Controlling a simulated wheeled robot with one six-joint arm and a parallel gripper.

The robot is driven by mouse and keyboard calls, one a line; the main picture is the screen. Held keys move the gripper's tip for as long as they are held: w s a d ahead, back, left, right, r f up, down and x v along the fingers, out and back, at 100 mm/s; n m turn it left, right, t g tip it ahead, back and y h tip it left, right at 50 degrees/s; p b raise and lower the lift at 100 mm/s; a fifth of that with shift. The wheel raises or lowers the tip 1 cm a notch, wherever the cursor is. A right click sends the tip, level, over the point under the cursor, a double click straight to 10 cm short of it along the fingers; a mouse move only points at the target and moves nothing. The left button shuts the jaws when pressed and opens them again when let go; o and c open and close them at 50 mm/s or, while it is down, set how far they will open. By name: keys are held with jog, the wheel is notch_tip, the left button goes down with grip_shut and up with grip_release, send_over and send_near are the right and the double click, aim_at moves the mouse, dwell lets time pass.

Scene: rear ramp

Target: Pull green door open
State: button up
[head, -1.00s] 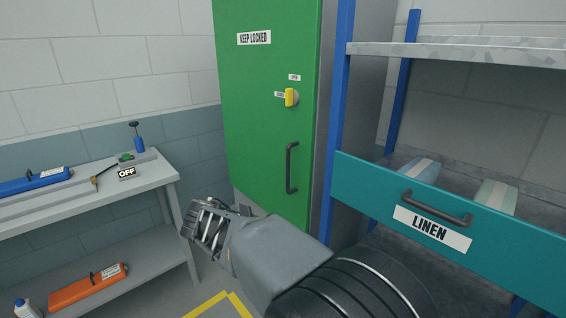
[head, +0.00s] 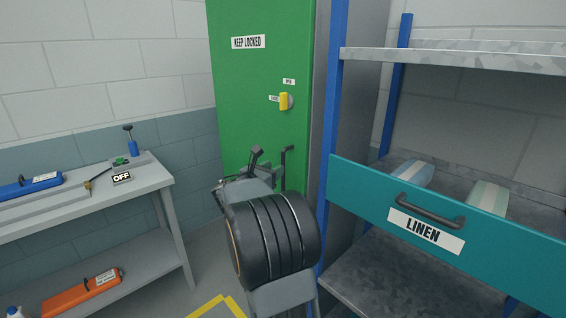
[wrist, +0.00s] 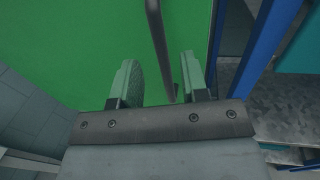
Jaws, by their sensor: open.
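The green door (head: 240,130) stands shut in the head view, with a "KEEP LOCKED" label and a yellow turn knob (head: 284,101) on it. Its dark bar handle (head: 288,150) is mostly hidden behind my arm; only the top end shows. In the wrist view the handle (wrist: 157,40) runs down the green door between the two fingers of my gripper (wrist: 158,82). My gripper is open, and the handle looks nearer the right finger. I cannot tell how deep the handle sits between the fingers. In the head view my gripper (head: 270,158) is at the door's lower right.
A blue-posted shelf (head: 450,55) with a teal "LINEN" drawer (head: 345,180) stands close on the right of the door. A grey bench (head: 150,182) with tools and an "OFF" label stands at the left. Yellow floor tape (head: 222,301) lies in front.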

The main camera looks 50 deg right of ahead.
aim_at(283, 163)
jog(key=shift+w+d+p, duration=0.2)
jog(key=shift+d+p, duration=0.05)
jog(key=shift+d, duration=1.2)
jog(key=shift+w+d+p, duration=0.15)
jog(key=shift+d+p, duration=0.05)
jog(key=shift+d, duration=1.25)
grip_shut()
